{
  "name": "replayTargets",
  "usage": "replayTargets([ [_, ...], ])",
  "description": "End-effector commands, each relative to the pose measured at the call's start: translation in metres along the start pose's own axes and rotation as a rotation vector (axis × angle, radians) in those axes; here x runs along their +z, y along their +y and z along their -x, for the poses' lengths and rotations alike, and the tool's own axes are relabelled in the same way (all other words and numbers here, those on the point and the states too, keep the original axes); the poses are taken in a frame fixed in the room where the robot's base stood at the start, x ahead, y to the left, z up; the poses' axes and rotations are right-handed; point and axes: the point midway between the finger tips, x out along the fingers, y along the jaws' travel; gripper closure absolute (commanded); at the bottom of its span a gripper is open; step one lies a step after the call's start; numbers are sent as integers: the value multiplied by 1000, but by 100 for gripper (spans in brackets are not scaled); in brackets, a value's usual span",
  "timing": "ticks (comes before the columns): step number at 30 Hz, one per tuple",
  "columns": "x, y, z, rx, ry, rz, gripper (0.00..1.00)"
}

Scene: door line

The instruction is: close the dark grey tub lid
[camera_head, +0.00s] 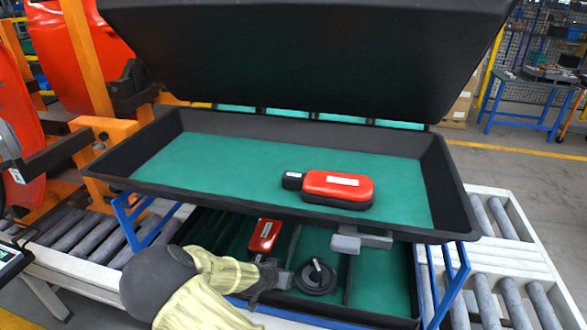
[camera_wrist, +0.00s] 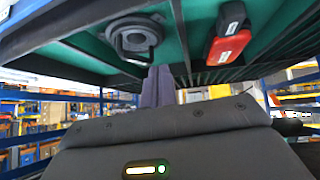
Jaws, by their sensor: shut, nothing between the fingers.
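The dark grey tub lid (camera_head: 310,60) stands raised over the back of the tub, tilted up and cut off by the top of the head view. The wide tub (camera_head: 452,185) is dark with a green floor and is open toward me. My gripper (camera_head: 284,279) is low in front of the tub, beneath its front rim and well below the lid. Its fingers also show in the wrist view (camera_wrist: 159,86), close together with nothing visible between them. They are near a black round part (camera_head: 316,277); whether they touch it I cannot tell. The lid is not recognisable in the wrist view.
A red and black case (camera_head: 338,187) lies in the tub. Below is a divided green-lined tray (camera_head: 385,280) with a red item (camera_head: 265,237). Grey blocks (camera_head: 360,238) sit under the tub's front rim. Roller conveyors (camera_head: 505,265) flank it; orange machinery (camera_head: 100,145) stands left.

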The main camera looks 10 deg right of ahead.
Motion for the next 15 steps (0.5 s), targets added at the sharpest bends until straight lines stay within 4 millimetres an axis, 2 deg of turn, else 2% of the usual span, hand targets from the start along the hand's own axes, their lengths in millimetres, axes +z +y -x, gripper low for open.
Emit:
replayTargets([
  [8,12,30,2,11,-144,-3,100],
  [15,24,64,19,-26,-320,14,100],
])
